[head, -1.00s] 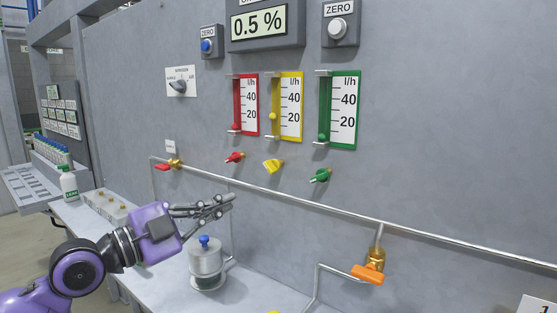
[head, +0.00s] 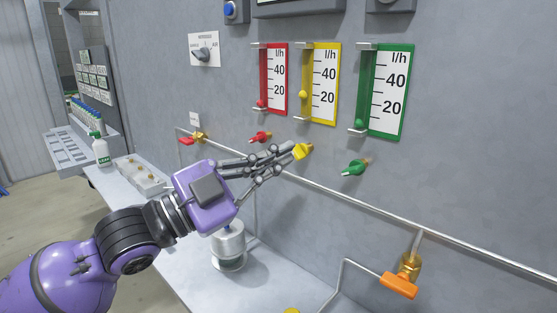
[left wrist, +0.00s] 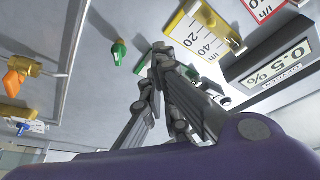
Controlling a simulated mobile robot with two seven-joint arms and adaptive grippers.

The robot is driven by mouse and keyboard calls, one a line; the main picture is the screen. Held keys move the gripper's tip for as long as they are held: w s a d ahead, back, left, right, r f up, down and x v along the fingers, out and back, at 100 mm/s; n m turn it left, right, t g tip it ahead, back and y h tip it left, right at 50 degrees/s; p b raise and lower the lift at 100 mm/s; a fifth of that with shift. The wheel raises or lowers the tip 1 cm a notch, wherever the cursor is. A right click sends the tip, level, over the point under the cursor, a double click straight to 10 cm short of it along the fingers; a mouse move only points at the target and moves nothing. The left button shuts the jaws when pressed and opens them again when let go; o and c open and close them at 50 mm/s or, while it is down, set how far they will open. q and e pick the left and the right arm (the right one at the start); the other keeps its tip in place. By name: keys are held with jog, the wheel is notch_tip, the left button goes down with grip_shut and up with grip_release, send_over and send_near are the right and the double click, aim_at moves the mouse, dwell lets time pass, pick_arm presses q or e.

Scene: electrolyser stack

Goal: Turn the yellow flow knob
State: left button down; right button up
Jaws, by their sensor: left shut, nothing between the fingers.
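The yellow flow knob (head: 303,151) sticks out of the grey panel below the yellow flow gauge (head: 320,84). The gauge's yellow float stands near the 20 mark. My left gripper (head: 288,153) is shut and empty, its fingertips right beside the knob's left side in the head view. I cannot tell whether they touch it. In the left wrist view the shut fingers (left wrist: 162,48) point up at the panel, with the yellow gauge (left wrist: 203,32) to their right. The yellow knob does not show there, perhaps hidden by the fingers. My right gripper is out of view.
A red knob (head: 260,137) and a green knob (head: 355,167) flank the yellow one. A metal pipe (head: 345,199) runs along the panel below, with an orange-handled valve (head: 399,284) at lower right. A lidded vessel (head: 229,247) stands on the bench under my arm.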

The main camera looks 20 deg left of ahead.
aim_at(299, 152)
pick_arm(q)
jog(key=p+x, duration=0.1)
jog(key=x, duration=0.7)
jog(key=a+f, duration=0.1)
jog(key=w+a+f, duration=0.1)
jog(key=f, duration=0.1)
jog(key=shift+w+a, duration=0.15)
jog(key=shift+a, duration=0.2)
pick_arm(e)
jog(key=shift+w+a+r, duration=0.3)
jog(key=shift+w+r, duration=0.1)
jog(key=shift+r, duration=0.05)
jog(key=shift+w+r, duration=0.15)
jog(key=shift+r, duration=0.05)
pick_arm(q)
jog(key=shift+a+f+m, duration=0.15)
jog(key=shift+f+m, duration=0.4)
jog(key=shift+m, duration=0.25)
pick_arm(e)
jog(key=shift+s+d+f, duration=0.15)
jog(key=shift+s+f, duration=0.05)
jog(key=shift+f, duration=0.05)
pick_arm(q)
jog(key=shift+w, duration=0.1)
